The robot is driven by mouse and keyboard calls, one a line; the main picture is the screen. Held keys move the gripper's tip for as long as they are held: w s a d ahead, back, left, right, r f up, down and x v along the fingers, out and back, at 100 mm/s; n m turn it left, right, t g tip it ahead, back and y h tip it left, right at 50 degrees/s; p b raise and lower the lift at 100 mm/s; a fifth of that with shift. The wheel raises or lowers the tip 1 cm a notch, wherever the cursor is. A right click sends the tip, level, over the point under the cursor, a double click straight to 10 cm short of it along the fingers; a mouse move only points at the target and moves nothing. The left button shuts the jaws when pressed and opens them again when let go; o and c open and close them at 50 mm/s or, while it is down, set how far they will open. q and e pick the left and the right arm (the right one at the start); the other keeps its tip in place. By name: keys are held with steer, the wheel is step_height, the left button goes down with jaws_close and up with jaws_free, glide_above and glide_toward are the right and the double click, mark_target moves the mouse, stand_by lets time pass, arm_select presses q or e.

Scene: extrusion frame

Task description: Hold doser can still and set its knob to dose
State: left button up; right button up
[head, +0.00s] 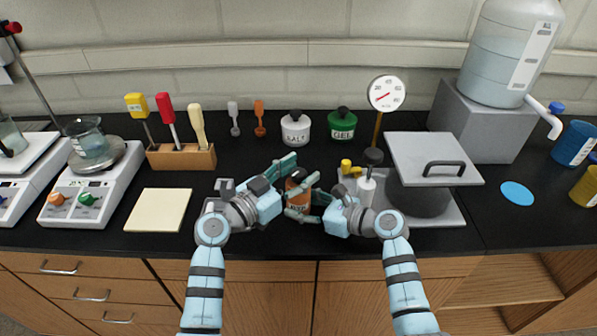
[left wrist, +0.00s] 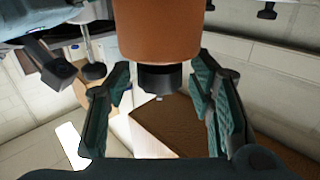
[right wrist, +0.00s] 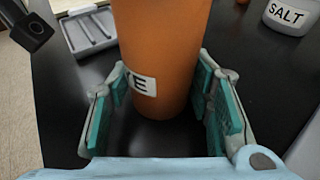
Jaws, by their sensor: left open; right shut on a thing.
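The doser can (head: 298,201) is orange with a white label and stands upright on the black bench, partly hidden by my grippers. My right gripper (head: 300,213) is shut on the can low down. In the right wrist view the can (right wrist: 160,50) rises between the two teal fingers, its label partly visible. My left gripper (head: 292,172) is open at the top of the can. In the left wrist view the black knob (left wrist: 160,77) on the can's end lies between the spread fingers, with a gap on both sides. A small pale mark shows at its edge.
A grey tray (head: 448,214) with a white bottle, a yellow-topped item and a lidded pot stands close on the right. SALT (head: 295,130) and GEL (head: 342,125) jars and a dial gauge (head: 386,93) stand behind. A yellow pad (head: 158,209) lies left.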

arm_select(q)
steer(key=shift+c, duration=0.4)
jaws_close()
steer(key=shift+f+m+g+h, duration=0.1)
steer(key=shift+m+g+h, duration=0.3)
steer(key=shift+g, duration=0.1)
steer(key=m+g+h, duration=0.2)
steer(key=m+g, duration=0.1)
steer(key=g, duration=0.1)
steer(key=shift+h, duration=0.4)
steer(key=shift+w+f+m+g+h, duration=0.1)
steer(key=shift+m+g+h, duration=0.2)
steer(key=shift+m+g, duration=0.7)
steer(key=shift+w+m+g+h, duration=0.1)
steer(key=shift+m+g+h, duration=0.35)
steer(key=shift+g, duration=0.95)
steer(key=shift+s+m, duration=0.1)
steer(key=shift+m, duration=0.25)
steer(key=shift+s+g, duration=0.1)
steer(key=shift+g, duration=0.3)
steer(key=shift+o, duration=0.4)
jaws_free()
